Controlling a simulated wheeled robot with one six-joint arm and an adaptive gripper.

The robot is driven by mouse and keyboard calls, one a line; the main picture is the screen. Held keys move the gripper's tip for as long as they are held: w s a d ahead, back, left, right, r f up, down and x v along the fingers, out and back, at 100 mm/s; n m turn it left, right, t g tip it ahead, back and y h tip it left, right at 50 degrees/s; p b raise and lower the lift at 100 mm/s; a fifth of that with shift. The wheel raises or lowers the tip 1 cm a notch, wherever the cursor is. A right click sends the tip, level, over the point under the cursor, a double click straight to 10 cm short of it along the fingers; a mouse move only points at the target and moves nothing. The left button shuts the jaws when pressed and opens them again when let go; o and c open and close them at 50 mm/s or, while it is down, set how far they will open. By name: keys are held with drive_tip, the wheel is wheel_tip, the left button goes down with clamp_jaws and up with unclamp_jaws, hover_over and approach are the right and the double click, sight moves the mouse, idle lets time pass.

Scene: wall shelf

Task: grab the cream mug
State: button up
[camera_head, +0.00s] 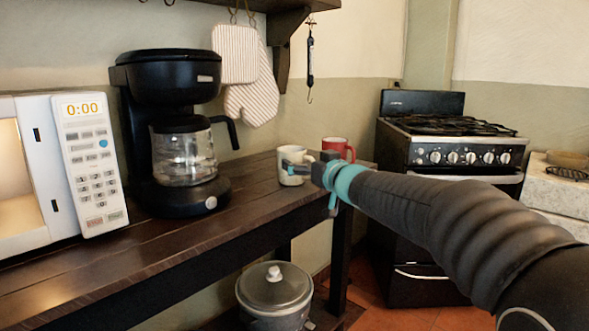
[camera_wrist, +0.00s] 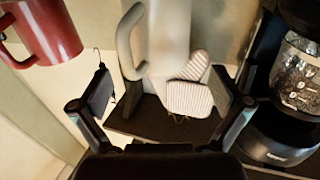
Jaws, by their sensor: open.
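The cream mug (camera_head: 290,154) stands upright on the dark wooden counter, right of the coffee maker. Part of it is hidden behind my gripper (camera_head: 303,167), which reaches in from the right at mug height. In the wrist view, which looks upside down, the cream mug (camera_wrist: 168,35) is at the top centre with its handle on the left. There my gripper (camera_wrist: 166,92) is open, its two fingers spread wide. The mug lies beyond the fingers, in line with the gap between them. I cannot tell whether a finger touches it.
A red mug (camera_head: 338,147) stands close behind and right of the cream one. A black coffee maker (camera_head: 170,125) and white microwave (camera_head: 60,170) occupy the counter (camera_head: 150,250) to the left. A striped mitt (camera_head: 254,95) hangs above. A stove (camera_head: 440,150) stands right.

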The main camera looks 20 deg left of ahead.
sight(299, 155)
drive_tip(key=x, duration=0.5)
drive_tip(key=shift+w+r, duration=0.1)
drive_tip(key=shift+r, duration=0.1)
drive_tip(key=c, duration=1.5)
drive_tip(key=shift+r, duration=0.1)
drive_tip(key=shift+c, duration=0.4)
drive_tip(key=shift+r+p, duration=0.1)
drive_tip(key=shift+p, duration=0.2)
